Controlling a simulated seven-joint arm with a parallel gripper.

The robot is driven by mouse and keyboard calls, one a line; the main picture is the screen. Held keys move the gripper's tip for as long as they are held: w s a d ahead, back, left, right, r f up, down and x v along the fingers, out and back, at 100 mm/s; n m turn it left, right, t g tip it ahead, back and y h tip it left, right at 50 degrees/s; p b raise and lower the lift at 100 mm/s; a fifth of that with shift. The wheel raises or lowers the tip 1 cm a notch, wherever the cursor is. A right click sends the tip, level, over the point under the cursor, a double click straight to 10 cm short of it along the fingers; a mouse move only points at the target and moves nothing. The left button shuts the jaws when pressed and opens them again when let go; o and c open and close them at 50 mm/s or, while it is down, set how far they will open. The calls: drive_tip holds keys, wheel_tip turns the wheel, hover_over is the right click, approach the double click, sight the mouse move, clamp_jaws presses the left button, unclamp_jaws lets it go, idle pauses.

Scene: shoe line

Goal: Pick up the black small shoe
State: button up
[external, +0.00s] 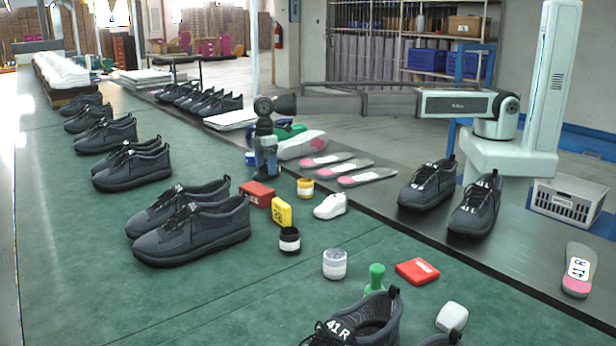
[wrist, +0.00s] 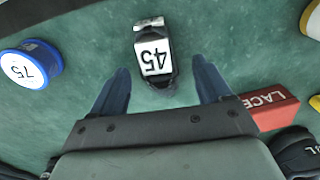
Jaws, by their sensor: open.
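A small black object with a white label reading 45 (wrist: 153,52) lies on the green surface in the wrist view; it looks like the black small shoe. My gripper (wrist: 160,84) is open, with one blue finger on each side of the object's near end and a gap on both sides. In the external view my gripper (external: 265,168) points down over the green belt, behind the red box. I cannot make out the small black shoe in the external view.
A red lace box (wrist: 270,108) lies close to the right finger. A yellow box (external: 282,211), a white small shoe (external: 330,206) and several jars stand nearer the external camera. Large dark shoes (external: 193,228) line the belt.

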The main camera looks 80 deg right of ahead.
drive_tip(key=shift+f, duration=0.9)
drive_tip(key=shift+c, duration=0.3)
drive_tip(key=c, duration=1)
